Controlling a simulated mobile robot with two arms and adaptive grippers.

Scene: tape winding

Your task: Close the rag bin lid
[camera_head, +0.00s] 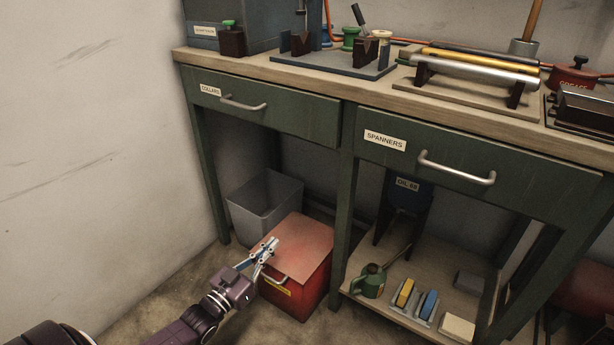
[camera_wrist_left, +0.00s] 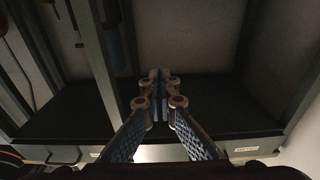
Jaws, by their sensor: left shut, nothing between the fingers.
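The rag bin (camera_head: 292,295) is a red box on the floor under the bench. Its lighter red lid (camera_head: 300,240) lies over the top, and I see no clear gap along its visible edges. A pale handle and a yellow label show on the front. My left gripper (camera_head: 270,244) is shut and empty, over the left front part of the lid. I cannot tell whether its tips touch the lid. In the left wrist view the shut fingers (camera_wrist_left: 160,76) meet with nothing between them. My right gripper is not in view.
A grey open bin (camera_head: 265,210) stands behind the rag bin at the left. A green bench leg (camera_head: 345,200) rises close on its right. Drawers (camera_head: 270,108) overhang from above. A low shelf (camera_head: 400,322) at the right holds an oil can and blocks. Floor is clear in front.

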